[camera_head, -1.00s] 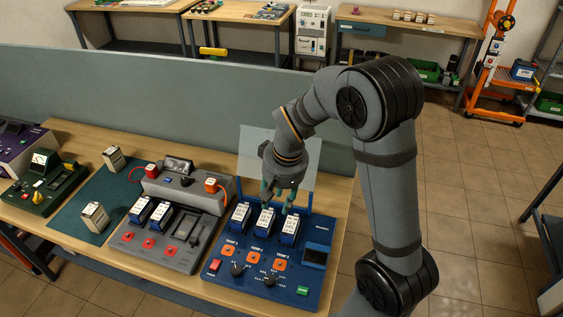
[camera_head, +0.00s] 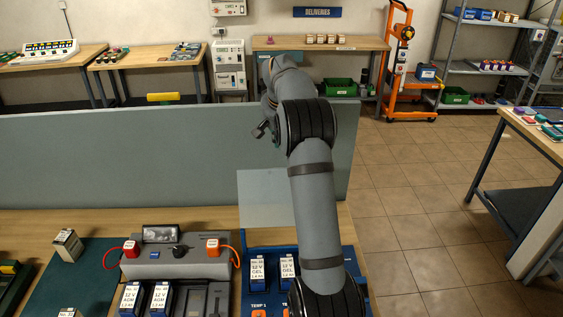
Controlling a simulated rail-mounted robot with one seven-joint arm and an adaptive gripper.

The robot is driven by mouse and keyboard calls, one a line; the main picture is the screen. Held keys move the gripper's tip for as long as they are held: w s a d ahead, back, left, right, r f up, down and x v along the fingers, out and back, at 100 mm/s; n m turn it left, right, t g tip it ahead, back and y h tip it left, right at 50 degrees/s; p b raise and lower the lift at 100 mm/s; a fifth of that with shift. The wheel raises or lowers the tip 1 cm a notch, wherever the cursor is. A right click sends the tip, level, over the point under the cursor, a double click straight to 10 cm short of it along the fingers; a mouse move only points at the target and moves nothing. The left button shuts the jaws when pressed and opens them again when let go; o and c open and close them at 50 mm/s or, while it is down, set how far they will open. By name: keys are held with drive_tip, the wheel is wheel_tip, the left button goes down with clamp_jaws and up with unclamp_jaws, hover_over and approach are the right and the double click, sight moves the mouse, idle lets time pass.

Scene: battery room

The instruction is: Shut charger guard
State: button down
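The blue charger (camera_head: 255,302) is at the bottom centre, partly hidden behind my arm. Its clear, pale guard panel (camera_head: 262,205) stands raised at the charger's back edge, in front of the grey partition. Batteries labelled 12 V GEL (camera_head: 257,272) stand in the charger. My gripper (camera_head: 258,132) is high above and behind the guard, apart from it and seen small against the partition. It is mostly hidden by my wrist, so its finger opening is unclear.
The grey partition (camera_head: 110,160) runs along the bench's back edge. Open floor lies to the right.

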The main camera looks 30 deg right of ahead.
wheel_tip(320, 180, down, 7)
drive_tip(key=p, duration=0.4)
drive_tip(key=shift+s, duration=0.2)
drive_tip(key=shift+s+d, duration=0.1)
idle(0.4)
